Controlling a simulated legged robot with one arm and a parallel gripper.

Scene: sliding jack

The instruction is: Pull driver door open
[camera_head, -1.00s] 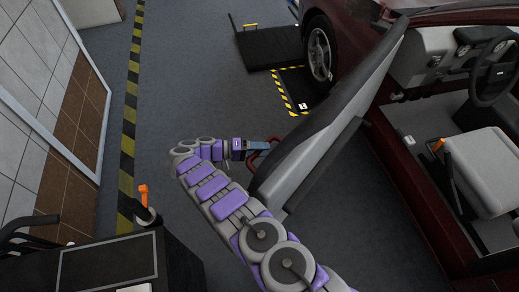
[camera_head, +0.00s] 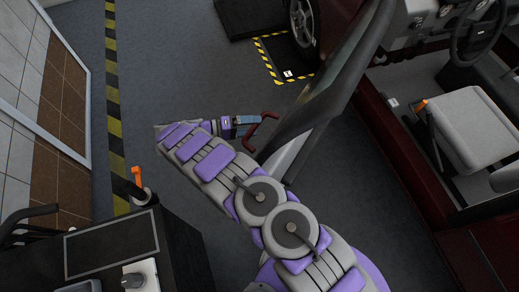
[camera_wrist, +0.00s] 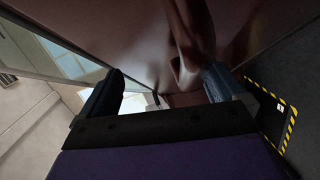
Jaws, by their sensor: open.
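The driver door (camera_head: 335,85) of the dark red car stands open, swung out from the body, with its inner panel facing the seat. Its red handle (camera_head: 262,131) juts from the outer side; the handle also shows in the wrist view (camera_wrist: 186,62). My gripper (camera_head: 247,121) is at the handle on the outer side of the door. In the wrist view its two blue-grey fingers (camera_wrist: 163,75) are spread apart, with the handle ahead of them, nearer the right finger. I cannot tell whether a finger touches the handle.
The driver seat (camera_head: 468,125) and steering wheel (camera_head: 478,35) show through the door opening. A dark cart (camera_head: 125,250) with an orange-handled tool (camera_head: 138,180) stands at the lower left. A yellow-black floor stripe (camera_head: 113,130) runs along the tiled wall. Grey floor between stripe and door is clear.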

